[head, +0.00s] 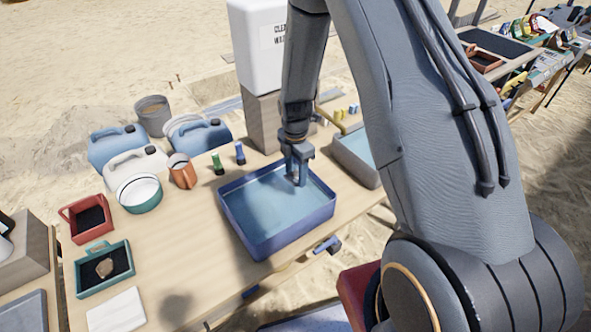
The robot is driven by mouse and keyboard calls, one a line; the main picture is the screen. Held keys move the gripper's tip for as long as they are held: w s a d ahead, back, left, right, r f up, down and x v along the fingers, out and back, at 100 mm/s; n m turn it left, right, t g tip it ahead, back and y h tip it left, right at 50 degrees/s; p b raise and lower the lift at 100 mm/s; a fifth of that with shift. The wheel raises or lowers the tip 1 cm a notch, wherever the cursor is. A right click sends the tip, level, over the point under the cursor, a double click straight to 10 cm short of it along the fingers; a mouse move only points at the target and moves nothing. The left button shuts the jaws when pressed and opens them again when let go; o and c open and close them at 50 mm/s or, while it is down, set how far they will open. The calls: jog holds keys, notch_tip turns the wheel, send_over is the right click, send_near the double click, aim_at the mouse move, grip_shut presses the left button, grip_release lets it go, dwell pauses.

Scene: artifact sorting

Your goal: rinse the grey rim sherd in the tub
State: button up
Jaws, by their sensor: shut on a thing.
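The blue tub (282,243) stands on the wooden table and holds clear bluish water. My gripper (296,181) points down into the right back part of the tub, with its fingertips at or just under the water. It is shut on a small piece, which I take to be the grey rim sherd; the fingers hide most of it, and its shape and rim are not clear.
A grey tub (347,156) with water stands close behind to the right. A green-rimmed tray (84,287) with a brown sherd (105,267) and a red tray (72,228) lie left. Jugs, a terracotta mug (182,172) and small bottles line the back.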

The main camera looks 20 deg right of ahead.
jog(key=shift+f+b, duration=2.45)
jog(key=shift+f, duration=2.05)
jog(key=shift+s+d, duration=0.1)
jog(key=shift+s, duration=0.05)
jog(key=shift+s+d+p, duration=0.2)
jog(key=shift+s+p, duration=0.15)
jog(key=shift+s, duration=0.3)
jog(key=shift+s+d+p, duration=0.2)
jog(key=shift+s+p, duration=0.1)
jog(key=shift+s, duration=0.35)
jog(key=shift+w+a+b, duration=0.3)
jog(key=shift+w+b, duration=0.15)
jog(key=shift+w, duration=0.5)
jog(key=shift+w+a+b, duration=0.3)
jog(key=shift+w+b, duration=0.15)
jog(key=shift+w, duration=0.5)
jog(key=shift+w+a+b, duration=0.3)
jog(key=shift+w+b, duration=0.15)
jog(key=shift+w, duration=0.5)
jog(key=shift+r, duration=0.1)
jog(key=shift+r+p, duration=2.75)
jog(key=shift+r, duration=2.1)
jog(key=shift+r+p, duration=1.35)
jog(key=shift+r, duration=1.15)
